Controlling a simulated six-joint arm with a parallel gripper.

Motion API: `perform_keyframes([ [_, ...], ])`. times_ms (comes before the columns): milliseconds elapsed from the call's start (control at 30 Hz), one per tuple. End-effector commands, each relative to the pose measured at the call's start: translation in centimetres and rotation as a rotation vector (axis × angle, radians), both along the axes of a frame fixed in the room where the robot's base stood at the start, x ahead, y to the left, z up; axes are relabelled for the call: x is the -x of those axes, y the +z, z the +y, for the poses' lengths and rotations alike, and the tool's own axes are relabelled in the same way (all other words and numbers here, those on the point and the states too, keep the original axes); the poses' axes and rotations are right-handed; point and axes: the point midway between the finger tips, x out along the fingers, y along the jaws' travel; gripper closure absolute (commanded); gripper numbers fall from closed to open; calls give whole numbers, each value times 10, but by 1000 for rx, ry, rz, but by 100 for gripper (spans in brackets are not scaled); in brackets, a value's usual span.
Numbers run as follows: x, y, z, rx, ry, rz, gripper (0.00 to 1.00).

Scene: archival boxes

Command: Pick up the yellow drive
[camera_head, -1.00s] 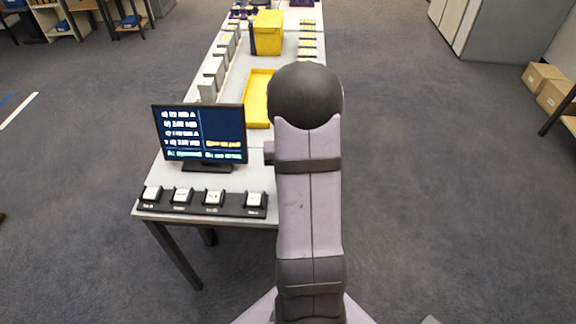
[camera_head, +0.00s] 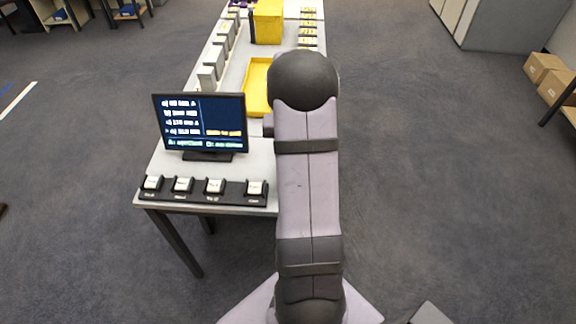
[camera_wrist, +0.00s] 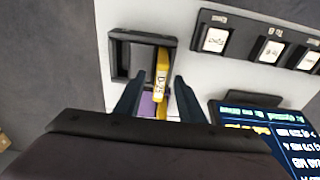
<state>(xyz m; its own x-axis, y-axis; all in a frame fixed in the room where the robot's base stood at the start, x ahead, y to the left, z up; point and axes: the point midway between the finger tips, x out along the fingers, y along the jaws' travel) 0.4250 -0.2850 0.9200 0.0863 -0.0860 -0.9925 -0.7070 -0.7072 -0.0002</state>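The yellow drive (camera_wrist: 162,72) shows in the wrist view as a narrow yellow block with a pale, marked label. It overlaps the right part of a black open-topped holder (camera_wrist: 117,58); I cannot tell how deep it sits. A purple piece (camera_wrist: 147,104) shows beside its near end. My gripper (camera_wrist: 157,78) is open, with one dark finger on each side of the drive and gaps between. The drive's lower end is partly hidden near my gripper's body. In the head view my arm hides the gripper and the drive.
A monitor (camera_head: 199,122) stands on the long table (camera_head: 262,160). A black strip with white-topped buttons (camera_head: 204,189) lies along its front edge. Farther back are a yellow tray (camera_head: 256,88), a yellow bin (camera_head: 268,22) and rows of boxes.

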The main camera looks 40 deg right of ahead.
Motion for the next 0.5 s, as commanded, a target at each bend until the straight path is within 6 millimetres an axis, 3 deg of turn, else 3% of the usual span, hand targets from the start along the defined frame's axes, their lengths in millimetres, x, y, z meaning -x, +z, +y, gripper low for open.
perform_keyframes([
  [500,-6,-45,-5,-1,0,1,64],
])
